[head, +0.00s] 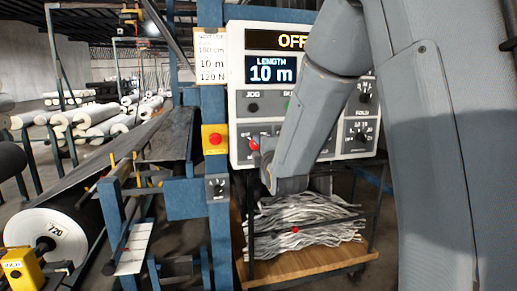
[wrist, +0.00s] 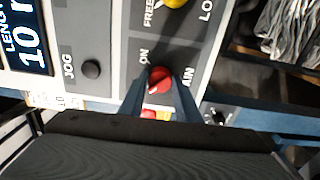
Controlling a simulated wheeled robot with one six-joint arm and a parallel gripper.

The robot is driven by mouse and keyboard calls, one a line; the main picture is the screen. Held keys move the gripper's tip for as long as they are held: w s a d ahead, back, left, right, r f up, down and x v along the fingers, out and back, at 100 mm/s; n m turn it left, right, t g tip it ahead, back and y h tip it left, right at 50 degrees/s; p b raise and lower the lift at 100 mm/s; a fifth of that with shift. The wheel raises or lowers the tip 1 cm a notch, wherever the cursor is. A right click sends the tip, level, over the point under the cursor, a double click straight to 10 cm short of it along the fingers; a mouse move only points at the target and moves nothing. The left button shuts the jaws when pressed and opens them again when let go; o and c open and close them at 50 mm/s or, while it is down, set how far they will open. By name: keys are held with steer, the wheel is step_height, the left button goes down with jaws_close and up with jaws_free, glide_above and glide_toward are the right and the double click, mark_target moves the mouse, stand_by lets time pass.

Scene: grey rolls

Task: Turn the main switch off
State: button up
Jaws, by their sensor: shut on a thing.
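The main switch is a red rotary knob (wrist: 159,78) on the light control panel (head: 239,150), with "ON" and part of "MAIN" printed near it. It also shows in the head view as a bit of red (head: 254,144), mostly hidden by my arm. My gripper (wrist: 158,86) has one finger on each side of the knob and is shut on it. A white mark shows on the knob's lower left in the wrist view. The display (head: 291,41) at the panel's top shows "OFF", its right end hidden by my arm.
A red button on a yellow box (head: 215,139) sits left of the panel, with a small black knob (head: 216,187) below it. A black JOG button (wrist: 91,69) is near the switch. A cart (head: 300,265) with grey strips stands under the panel. A large roll (head: 55,235) is at lower left.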

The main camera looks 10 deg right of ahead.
steer(key=o, duration=1.1)
steer(key=shift+a, duration=0.1)
steer(key=s+b, duration=0.1)
steer(key=s, duration=0.7)
steer(key=shift+b, duration=0.4)
